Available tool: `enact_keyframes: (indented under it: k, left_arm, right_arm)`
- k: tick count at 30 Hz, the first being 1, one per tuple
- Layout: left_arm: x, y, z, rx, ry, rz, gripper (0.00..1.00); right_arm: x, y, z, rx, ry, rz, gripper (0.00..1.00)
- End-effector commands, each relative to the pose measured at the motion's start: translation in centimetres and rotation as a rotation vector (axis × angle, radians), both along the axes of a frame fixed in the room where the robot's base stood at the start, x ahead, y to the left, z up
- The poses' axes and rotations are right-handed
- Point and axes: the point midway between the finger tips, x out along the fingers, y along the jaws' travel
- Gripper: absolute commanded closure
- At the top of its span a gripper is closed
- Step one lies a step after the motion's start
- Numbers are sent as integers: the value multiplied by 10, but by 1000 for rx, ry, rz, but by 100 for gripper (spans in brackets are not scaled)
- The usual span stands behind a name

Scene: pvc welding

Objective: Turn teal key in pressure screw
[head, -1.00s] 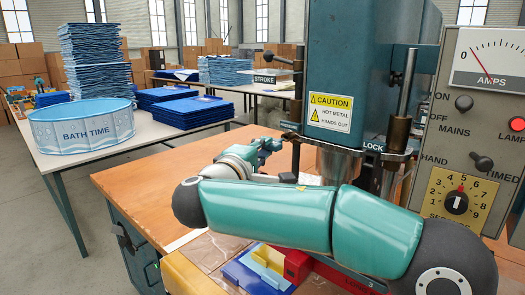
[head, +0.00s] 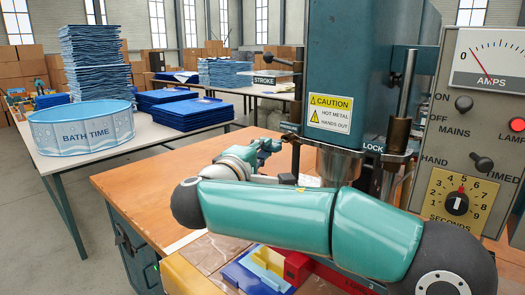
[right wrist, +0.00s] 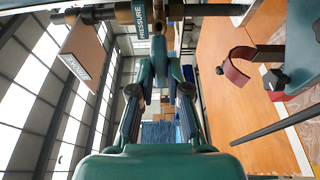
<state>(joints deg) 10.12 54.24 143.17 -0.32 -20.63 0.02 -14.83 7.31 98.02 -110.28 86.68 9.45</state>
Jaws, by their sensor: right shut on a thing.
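My right gripper (head: 264,148) reaches out past the left side of the teal press, low over the wooden bench. In the right wrist view my right gripper (right wrist: 158,48) points up the picture, its two fingers closed in on a small teal piece (right wrist: 158,42), which looks like the teal key. Just beyond the fingertips is a dark metal part beside the PRESSURE label (right wrist: 141,18), apparently the pressure screw. The key and screw cannot be made out in the head view. My left gripper is not in view.
The press head (head: 348,60) with its caution label stands right of the gripper. A control panel (head: 470,125) is at far right. Blue and yellow mould parts (head: 258,268) lie below my right arm. A BATH TIME pool (head: 82,125) stands on the left table. The bench's left part is clear.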

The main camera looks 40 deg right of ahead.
Motion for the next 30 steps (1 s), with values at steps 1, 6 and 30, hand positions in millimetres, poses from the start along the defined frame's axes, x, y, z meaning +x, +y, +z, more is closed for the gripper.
enact_keyframes:
  k: [1,6,30]
  left_arm:
    - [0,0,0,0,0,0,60]
    - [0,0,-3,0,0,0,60]
    - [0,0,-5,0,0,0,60]
  right_arm:
    - [0,0,0,-1,0,0,100]
    - [0,0,0,-1,-1,0,100]
    - [-1,-10,0,0,0,-4,100]
